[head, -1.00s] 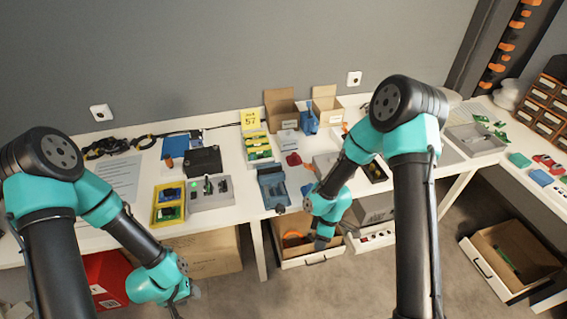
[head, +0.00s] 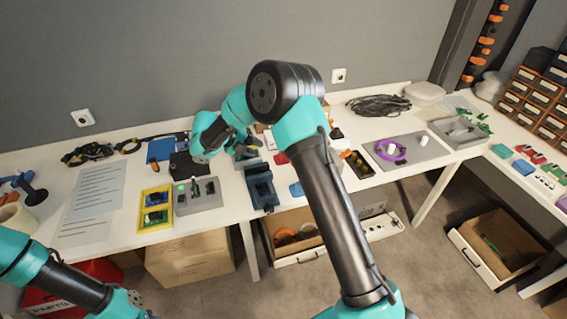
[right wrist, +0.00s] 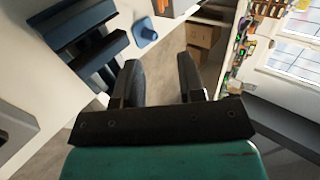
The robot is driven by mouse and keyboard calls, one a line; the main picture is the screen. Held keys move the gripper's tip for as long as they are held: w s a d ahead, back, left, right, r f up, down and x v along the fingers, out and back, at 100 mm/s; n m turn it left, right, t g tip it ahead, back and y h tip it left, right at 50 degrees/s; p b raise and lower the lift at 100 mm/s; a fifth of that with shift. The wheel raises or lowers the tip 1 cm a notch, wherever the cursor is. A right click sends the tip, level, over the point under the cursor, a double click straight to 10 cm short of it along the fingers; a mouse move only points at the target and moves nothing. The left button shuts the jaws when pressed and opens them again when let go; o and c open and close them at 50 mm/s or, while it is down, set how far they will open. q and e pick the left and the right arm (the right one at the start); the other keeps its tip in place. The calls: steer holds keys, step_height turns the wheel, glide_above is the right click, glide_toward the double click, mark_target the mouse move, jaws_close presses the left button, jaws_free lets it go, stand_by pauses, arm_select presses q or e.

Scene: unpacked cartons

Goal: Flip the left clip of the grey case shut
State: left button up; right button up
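A grey box with a green light and dark slots (head: 197,208) lies on the table, left of the middle. A grey open tray-like case (head: 484,142) lies at the far right. I cannot tell which one is the grey case, and no clip can be made out.
A blue holder (head: 262,192) stands right of the green-lit grey box and a yellow tray (head: 155,208) left of it. The blue holder also shows in the right wrist view (right wrist: 85,25). A purple ring (head: 391,150) lies on a grey plate. A cardboard box (head: 190,258) stands under the table.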

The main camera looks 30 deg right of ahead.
stand_by(0.3)
steer(key=x, duration=1.7)
steer(key=shift+s+d+f, duration=0.1)
steer(key=shift+d, duration=0.05)
jaws_close()
